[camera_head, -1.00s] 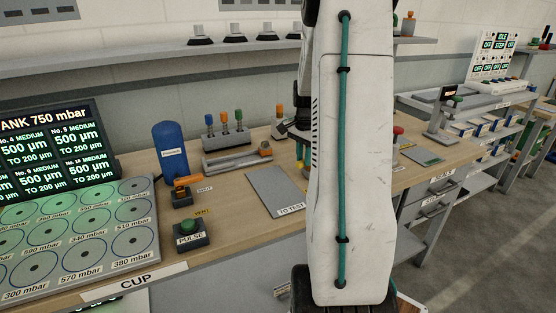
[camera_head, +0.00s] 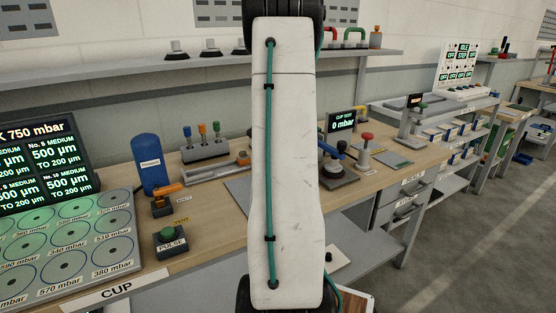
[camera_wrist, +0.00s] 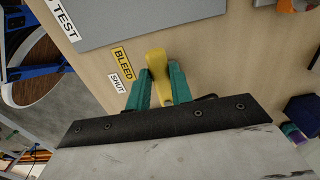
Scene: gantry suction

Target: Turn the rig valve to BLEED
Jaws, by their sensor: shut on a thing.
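The rig valve's yellow handle (camera_wrist: 155,64) stands between the green fingers of my gripper (camera_wrist: 160,86) in the wrist view. The fingers are shut on it, one on each side. A yellow BLEED label (camera_wrist: 123,64) and a white SHUT label (camera_wrist: 120,83) lie on the bench just left of the handle. I cannot tell which label the handle points to. The valve's base is hidden. In the head view my arm hides the valve and my gripper.
A grey TO TEST plate (camera_wrist: 150,18) lies beside the valve. An orange-handled valve (camera_head: 168,191), a green PULSE button (camera_head: 170,238) and a blue tank (camera_head: 150,163) stand left of my arm. A CUP TEST gauge (camera_head: 341,122) and a red-knobbed post (camera_head: 365,150) stand right of it.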

